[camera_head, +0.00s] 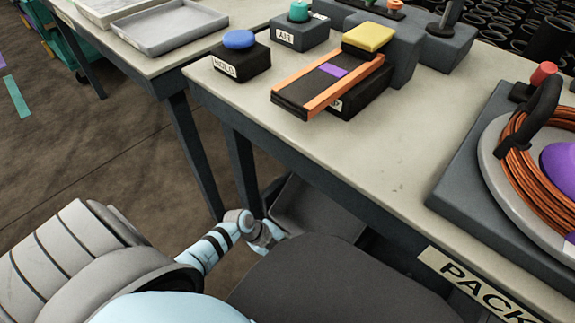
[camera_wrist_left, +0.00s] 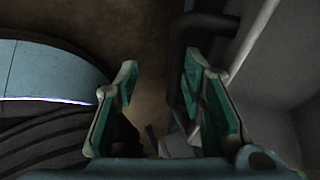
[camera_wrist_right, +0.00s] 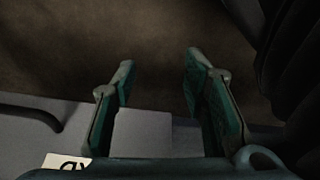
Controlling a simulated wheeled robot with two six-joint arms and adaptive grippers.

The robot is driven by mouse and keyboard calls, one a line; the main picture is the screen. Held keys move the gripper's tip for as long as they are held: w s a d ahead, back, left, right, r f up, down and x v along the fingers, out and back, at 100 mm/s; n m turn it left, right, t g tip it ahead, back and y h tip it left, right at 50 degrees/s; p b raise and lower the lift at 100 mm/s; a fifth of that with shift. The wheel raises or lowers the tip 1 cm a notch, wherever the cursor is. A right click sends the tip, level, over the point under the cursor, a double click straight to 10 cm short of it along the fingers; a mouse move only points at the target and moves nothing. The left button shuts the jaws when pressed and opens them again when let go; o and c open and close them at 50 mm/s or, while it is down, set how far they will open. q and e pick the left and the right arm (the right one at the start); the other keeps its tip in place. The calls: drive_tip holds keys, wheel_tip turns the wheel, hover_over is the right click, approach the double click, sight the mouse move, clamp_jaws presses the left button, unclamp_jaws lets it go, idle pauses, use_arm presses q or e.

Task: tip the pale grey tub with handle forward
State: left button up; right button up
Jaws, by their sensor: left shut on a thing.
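A grey tub (camera_head: 322,212) shows in shade below the table edge, partly hidden by my own body. In the left wrist view its pale grey wall (camera_wrist_left: 275,60) fills the right side, with a dark bent handle bar (camera_wrist_left: 205,24) beside it. My left gripper (camera_head: 268,236) is at the tub's left side. In the left wrist view the left gripper (camera_wrist_left: 160,92) has its fingers apart, with the handle bar running down against the right finger; the grip itself is partly hidden. My right gripper (camera_wrist_right: 158,85) is open, with nothing visible between its fingers, and is not seen in the head view.
The long table (camera_head: 380,170) stands above the tub and limits the room over it. It carries a black ramp with orange rails (camera_head: 330,85), a blue button box (camera_head: 240,55) and an orange cable reel (camera_head: 535,165). Bare floor (camera_head: 110,130) lies to the left.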

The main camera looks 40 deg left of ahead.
idle(0.5)
use_arm(q)
drive_tip(key=v, duration=1.2)
